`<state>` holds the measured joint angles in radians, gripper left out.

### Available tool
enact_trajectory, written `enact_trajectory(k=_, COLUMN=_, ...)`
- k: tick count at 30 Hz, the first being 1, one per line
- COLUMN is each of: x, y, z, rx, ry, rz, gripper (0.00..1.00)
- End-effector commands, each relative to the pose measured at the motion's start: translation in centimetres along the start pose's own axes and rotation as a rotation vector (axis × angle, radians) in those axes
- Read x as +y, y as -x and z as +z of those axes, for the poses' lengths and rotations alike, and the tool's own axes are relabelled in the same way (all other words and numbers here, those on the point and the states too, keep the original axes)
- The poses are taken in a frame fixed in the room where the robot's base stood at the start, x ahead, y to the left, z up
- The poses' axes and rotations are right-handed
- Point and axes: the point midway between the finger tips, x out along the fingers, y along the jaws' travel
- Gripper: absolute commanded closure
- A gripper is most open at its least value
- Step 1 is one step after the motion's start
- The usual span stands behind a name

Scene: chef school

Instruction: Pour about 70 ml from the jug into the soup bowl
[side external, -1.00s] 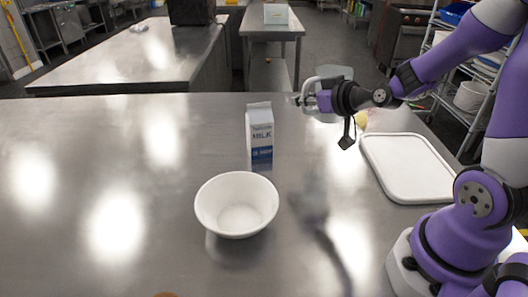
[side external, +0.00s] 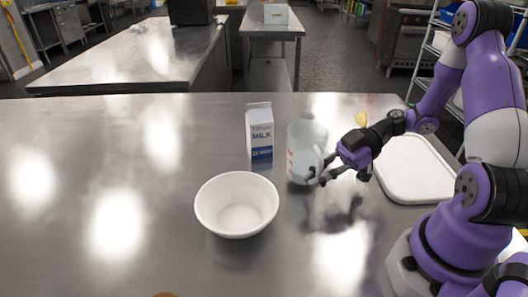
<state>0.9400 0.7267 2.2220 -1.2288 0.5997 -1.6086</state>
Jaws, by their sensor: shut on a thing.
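The clear jug (side external: 303,140) stands upright just right of the milk carton, behind and right of the bowl. My gripper (side external: 320,176) is shut on the jug's handle, on its right front side. I cannot tell whether the jug's base touches the counter or hangs a little above it. Any liquid level in the jug is too faint to read. The white soup bowl (side external: 237,206) sits upright on the counter, apart from the jug. No liquid can be made out in it.
A milk carton (side external: 259,132) stands between bowl and jug, further back. A white tray (side external: 413,172) lies at the right, partly behind my arm. A yellow item (side external: 361,118) is near the tray. A brown item (side external: 165,294) shows at the bottom edge. The counter's left is clear.

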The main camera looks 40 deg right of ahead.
Motion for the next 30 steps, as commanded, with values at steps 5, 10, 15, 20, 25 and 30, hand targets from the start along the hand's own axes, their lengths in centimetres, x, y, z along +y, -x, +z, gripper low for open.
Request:
enact_trajectory(k=5, x=-3.3, y=-0.9, z=-0.2, rx=0.000, ry=0.071, rz=-0.170, gripper=1.00)
enact_trajectory(k=10, x=-4.4, y=-1.2, z=-0.2, rx=0.001, ry=0.094, rz=-0.226, gripper=1.00)
enact_trajectory(k=15, x=-4.5, y=-1.2, z=-0.2, rx=0.000, ry=0.095, rz=-0.230, gripper=1.00)
enact_trajectory(k=20, x=-4.5, y=-1.3, z=-0.3, rx=-0.012, ry=0.104, rz=-0.226, gripper=1.00)
enact_trajectory(k=25, x=-4.6, y=-1.5, z=-0.6, rx=-0.058, ry=0.110, rz=-0.227, gripper=1.00)
enact_trajectory(k=30, x=-4.6, y=-1.8, z=-1.0, rx=-0.135, ry=0.111, rz=-0.229, gripper=1.00)
